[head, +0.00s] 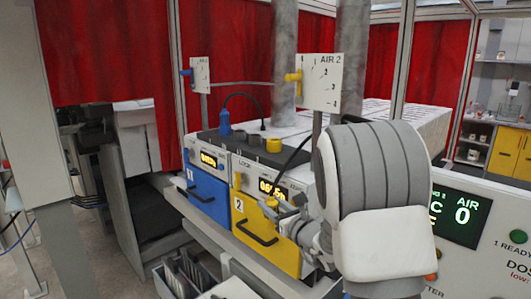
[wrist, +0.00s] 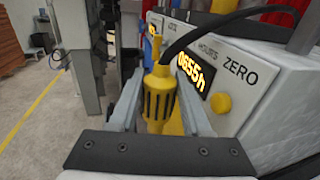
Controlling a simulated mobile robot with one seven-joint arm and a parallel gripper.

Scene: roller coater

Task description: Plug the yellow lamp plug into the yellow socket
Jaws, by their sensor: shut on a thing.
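The yellow lamp plug (wrist: 160,92), ribbed and with a black cord, is held between the fingers of my gripper (wrist: 158,110) in the wrist view. In the head view the plug (head: 272,202) is small, in front of the yellow-drawer unit, below its display. My gripper (head: 287,212) is shut on it there, partly hidden by my arm. The yellow socket (head: 273,145) is a round yellow ring on the dark top of the units, above and behind my gripper. The socket does not clearly show in the wrist view.
A blue plug (head: 225,123) stands on the dark top to the left. The blue drawer (head: 207,193) and yellow drawer (head: 262,236) face front. In the wrist view a yellow knob (wrist: 221,103) sits right of the plug.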

